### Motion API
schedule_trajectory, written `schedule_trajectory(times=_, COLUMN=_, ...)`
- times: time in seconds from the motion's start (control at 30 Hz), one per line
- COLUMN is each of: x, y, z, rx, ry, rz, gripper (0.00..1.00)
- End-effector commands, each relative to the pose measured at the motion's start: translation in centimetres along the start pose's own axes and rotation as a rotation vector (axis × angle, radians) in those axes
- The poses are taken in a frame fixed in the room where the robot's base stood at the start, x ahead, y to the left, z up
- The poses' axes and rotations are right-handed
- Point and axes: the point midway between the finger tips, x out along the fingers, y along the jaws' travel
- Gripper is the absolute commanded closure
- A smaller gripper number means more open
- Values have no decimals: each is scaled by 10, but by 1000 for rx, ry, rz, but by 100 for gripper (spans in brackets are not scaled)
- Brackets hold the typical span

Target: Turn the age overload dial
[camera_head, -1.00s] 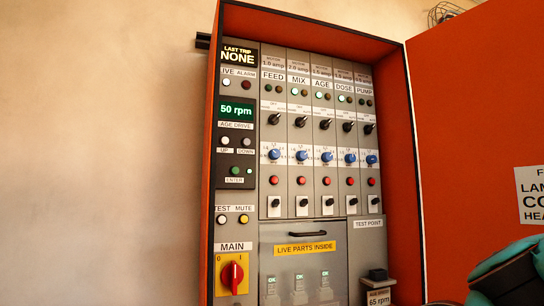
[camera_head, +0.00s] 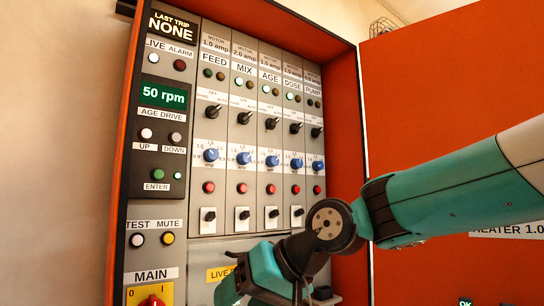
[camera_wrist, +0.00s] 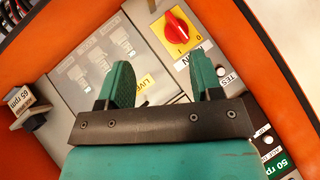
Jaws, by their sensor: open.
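The age overload dial (camera_head: 272,161) is a small blue knob with a white pointer mark in the AGE column, third from the left. It sits below the black age switch (camera_head: 271,123) and above a red button (camera_head: 270,188). My gripper (camera_wrist: 161,64) is open and empty in the wrist view, its two green fingers apart in front of the lower panel. The age dial is not in the wrist view. In the head view my arm reaches in from the right, with its end low in front of the panel, below the dial; the fingertips are not clear there.
Similar blue dials for feed (camera_head: 211,155), mix (camera_head: 243,158), dose (camera_head: 297,164) and pump (camera_head: 318,166) stand close beside it. The red main switch (camera_wrist: 177,28) is near my fingers. The orange cabinet wall (camera_head: 346,120) and open door (camera_head: 430,90) bound the right.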

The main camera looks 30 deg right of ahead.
Motion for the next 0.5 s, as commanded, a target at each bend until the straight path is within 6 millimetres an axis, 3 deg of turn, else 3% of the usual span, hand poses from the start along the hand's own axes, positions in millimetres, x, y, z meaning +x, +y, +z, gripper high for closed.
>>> schedule_trajectory(times=0.03, x=-30, y=12, z=-52, rx=88, ry=154, rz=12, gripper=41)
schedule_trajectory(times=0.1, x=-71, y=25, z=-105, rx=185, ry=340, rz=3, gripper=41)
schedule_trajectory(times=0.2, x=-130, y=40, z=-160, rx=280, ry=560, rz=-20, gripper=41)
schedule_trajectory(times=0.33, x=-191, y=48, z=-200, rx=340, ry=751, rz=-55, gripper=41)
schedule_trajectory(times=0.4, x=-211, y=50, z=-210, rx=355, ry=810, rz=-70, gripper=41)
schedule_trajectory(times=0.5, x=-224, y=50, z=-218, rx=365, ry=850, rz=-84, gripper=41)
